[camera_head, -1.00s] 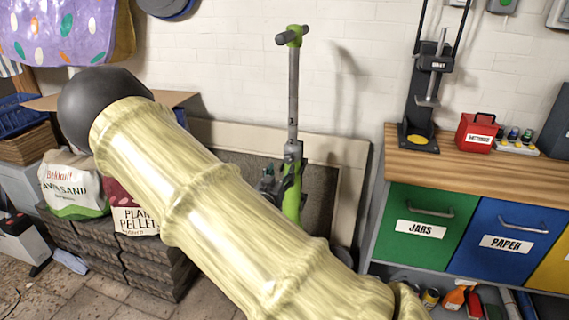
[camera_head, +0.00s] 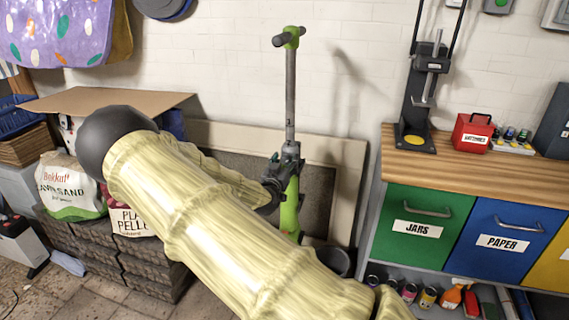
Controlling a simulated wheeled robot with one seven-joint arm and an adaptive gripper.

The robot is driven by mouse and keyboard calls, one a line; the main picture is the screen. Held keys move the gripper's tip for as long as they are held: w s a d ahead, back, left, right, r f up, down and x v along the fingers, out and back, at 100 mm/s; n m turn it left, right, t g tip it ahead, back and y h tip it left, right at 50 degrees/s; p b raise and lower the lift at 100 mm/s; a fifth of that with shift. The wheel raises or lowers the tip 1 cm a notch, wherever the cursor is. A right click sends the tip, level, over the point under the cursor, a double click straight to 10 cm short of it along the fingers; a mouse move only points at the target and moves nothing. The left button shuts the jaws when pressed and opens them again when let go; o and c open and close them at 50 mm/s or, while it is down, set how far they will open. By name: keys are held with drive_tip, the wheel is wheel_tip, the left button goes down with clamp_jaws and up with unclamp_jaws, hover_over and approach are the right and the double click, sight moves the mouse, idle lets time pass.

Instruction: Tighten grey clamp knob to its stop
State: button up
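A green and grey kick scooter (camera_head: 291,100) stands upright against the wall in the middle of the view, with its dark handlebar at the top. A dark grey clamp (camera_head: 290,152) joins its grey stem to the green lower part. The clamp knob itself is too small and too covered to make out. My arm in its pale yellow sleeve reaches in from the lower right, bends at a dark joint at left and comes back toward the scooter. My dark gripper (camera_head: 274,183) is at the left side of the clamp, apart or touching I cannot tell. Its fingers cannot be made out.
Stacked paving blocks (camera_head: 140,270) with bags stand at left under a cardboard sheet (camera_head: 105,101). A dark bucket (camera_head: 335,261) sits behind my arm.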

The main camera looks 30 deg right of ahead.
drive_tip(key=c, duration=0.9)
drive_tip(key=shift+c, duration=0.2)
